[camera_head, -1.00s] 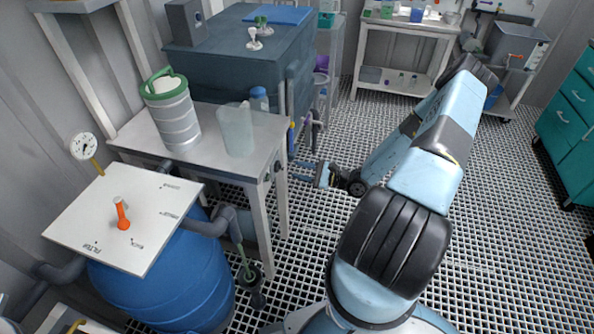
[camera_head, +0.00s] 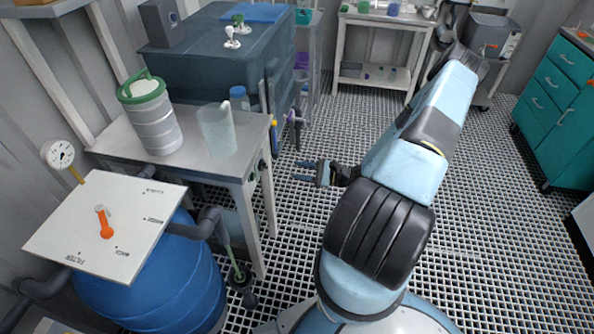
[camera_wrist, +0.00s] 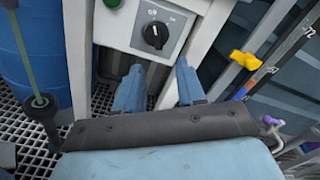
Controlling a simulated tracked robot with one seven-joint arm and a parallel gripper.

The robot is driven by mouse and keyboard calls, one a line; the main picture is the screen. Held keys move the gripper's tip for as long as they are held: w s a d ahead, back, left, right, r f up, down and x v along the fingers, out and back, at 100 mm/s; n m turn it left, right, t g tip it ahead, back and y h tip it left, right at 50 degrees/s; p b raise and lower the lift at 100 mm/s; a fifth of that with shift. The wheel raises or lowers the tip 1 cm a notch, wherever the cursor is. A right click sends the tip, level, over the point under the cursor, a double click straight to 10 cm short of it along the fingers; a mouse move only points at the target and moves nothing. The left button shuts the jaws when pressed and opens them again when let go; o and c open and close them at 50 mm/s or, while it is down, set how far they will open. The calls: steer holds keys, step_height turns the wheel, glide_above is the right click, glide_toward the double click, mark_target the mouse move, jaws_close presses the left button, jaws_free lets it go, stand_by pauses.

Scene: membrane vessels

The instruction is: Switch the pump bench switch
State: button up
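The pump bench switch (camera_wrist: 156,35) is a black rotary knob on a light grey panel, straight ahead in the wrist view. Its pointer stands nearly upright, tilted slightly. A green button (camera_wrist: 113,3) sits at the panel's upper left. My gripper (camera_wrist: 158,78) is open, with its two blue fingers apart below the knob in the picture and nothing between them. In the head view my gripper (camera_head: 304,171) is in front of the pump bench (camera_head: 222,163), apart from its right legs. The knob face is too small to make out in the head view.
A blue barrel (camera_head: 160,285) with a white panel and orange lever (camera_head: 105,225) stands at the left. A metal canister (camera_head: 152,120) and a clear jug (camera_head: 217,130) are on the bench. A yellow-handled valve (camera_wrist: 245,60) is to the right.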

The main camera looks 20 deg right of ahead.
steer(key=v, duration=0.6)
stand_by(0.7)
steer(key=shift+s+d, duration=0.1)
steer(key=shift+d, duration=0.1)
steer(key=v, duration=1.3)
steer(key=shift+s+d, duration=0.2)
steer(key=shift+d, duration=0.05)
